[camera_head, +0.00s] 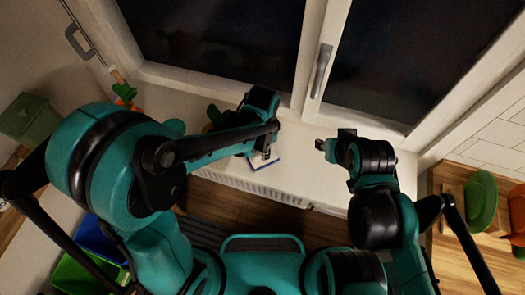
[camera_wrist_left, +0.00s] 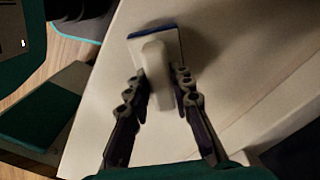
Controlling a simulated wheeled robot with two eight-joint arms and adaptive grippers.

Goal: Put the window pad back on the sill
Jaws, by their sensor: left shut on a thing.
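The window pad (camera_head: 262,162) is a small white block with a blue edge and a pale raised handle. My left gripper (camera_head: 266,152) is shut on it at the white sill (camera_head: 300,165). In the left wrist view, the fingers (camera_wrist_left: 158,82) sit on both sides of the pad's handle (camera_wrist_left: 155,58), and the blue-edged base shows beyond. I cannot tell whether the pad touches the sill or hovers just above it. My right gripper (camera_head: 323,146) is over the sill to the right, apart from the pad; its finger opening is too small to tell.
The dark window with its white frame and handle (camera_head: 321,70) stands behind the sill. A radiator grille (camera_head: 250,187) runs below the sill's front edge. A plant (camera_head: 125,92) stands at the sill's left end.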

